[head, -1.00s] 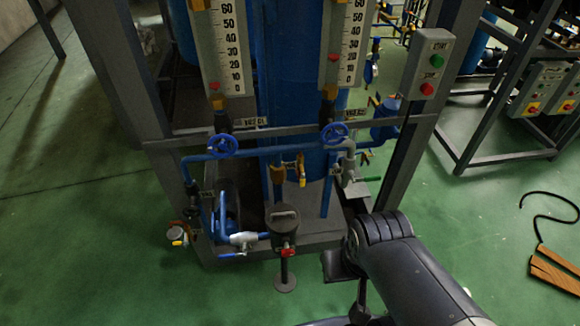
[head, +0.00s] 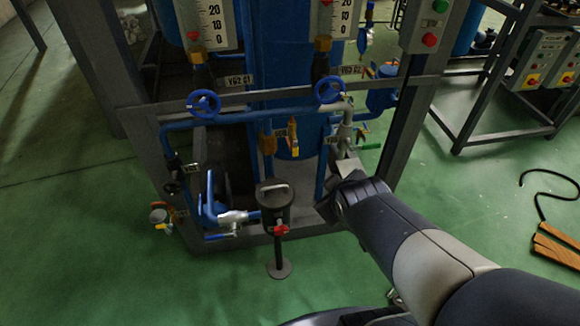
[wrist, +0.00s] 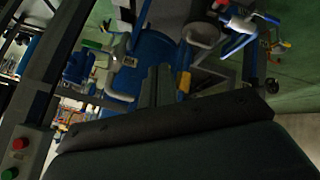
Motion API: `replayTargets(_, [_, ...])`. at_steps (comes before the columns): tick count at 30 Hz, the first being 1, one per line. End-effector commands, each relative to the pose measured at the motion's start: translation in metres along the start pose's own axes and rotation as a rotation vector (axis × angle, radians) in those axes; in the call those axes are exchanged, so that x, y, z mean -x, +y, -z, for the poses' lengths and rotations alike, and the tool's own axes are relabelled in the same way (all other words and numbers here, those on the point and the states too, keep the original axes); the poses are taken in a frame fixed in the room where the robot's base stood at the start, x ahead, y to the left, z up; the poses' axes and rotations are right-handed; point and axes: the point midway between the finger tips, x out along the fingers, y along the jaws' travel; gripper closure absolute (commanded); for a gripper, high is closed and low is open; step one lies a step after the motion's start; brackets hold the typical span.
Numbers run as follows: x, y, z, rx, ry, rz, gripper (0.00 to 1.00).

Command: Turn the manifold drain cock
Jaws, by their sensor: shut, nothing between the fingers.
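A small cock with a yellow handle (head: 294,150) hangs under the horizontal blue manifold pipe (head: 250,117) at the middle of the head view. I take it for the manifold drain cock. A yellow piece that looks like its handle shows in the wrist view (wrist: 185,82), just right of the fingers. My gripper (wrist: 160,72) is shut and empty, its grey fingers close together and pointing toward the pipework. The gap between fingers and handle cannot be judged. In the head view my arm reaches in from the lower right, and the fingertips are not clear there.
Two blue handwheels (head: 204,103) sit on the manifold pipe. A frame post (head: 407,130) rises to the right, carrying a start/stop box (head: 430,25). Green floor is open at the lower left.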

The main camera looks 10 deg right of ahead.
Motion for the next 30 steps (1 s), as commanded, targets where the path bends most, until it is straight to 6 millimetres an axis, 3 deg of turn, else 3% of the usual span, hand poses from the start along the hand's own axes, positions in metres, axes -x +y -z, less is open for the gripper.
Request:
replayTargets(1, [-0.021,-0.003,-0.004,0.046,0.031,-0.019,1.0])
replayTargets(12, [-0.097,-0.001,0.025,0.429,0.302,-0.195,1.0])
replayTargets(24, [-0.161,-0.024,0.048,0.812,0.592,-0.41,1.0])
replayTargets(30, [-0.179,-0.039,0.054,0.952,0.716,-0.513,1.0])
